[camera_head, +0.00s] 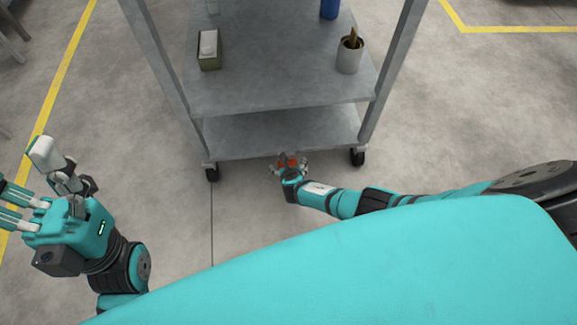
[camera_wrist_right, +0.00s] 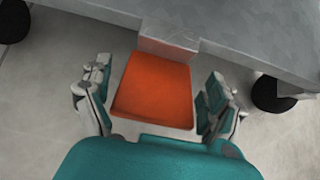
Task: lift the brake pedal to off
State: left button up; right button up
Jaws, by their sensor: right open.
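The brake pedal (camera_wrist_right: 155,90) is an orange-red plate at the cart's low front edge. In the right wrist view it lies between the two open fingers of my right gripper (camera_wrist_right: 157,105), with a gap on each side of it. In the head view only small red bits of the pedal (camera_head: 291,163) show, and my right gripper (camera_head: 289,167) covers most of it. My left gripper (camera_head: 52,185) is at the far left, away from the cart, and holds nothing that I can see; its fingers look spread.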

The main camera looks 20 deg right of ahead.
jog(key=v, duration=1.2)
jog(key=shift+a, duration=0.1)
dwell(0.4)
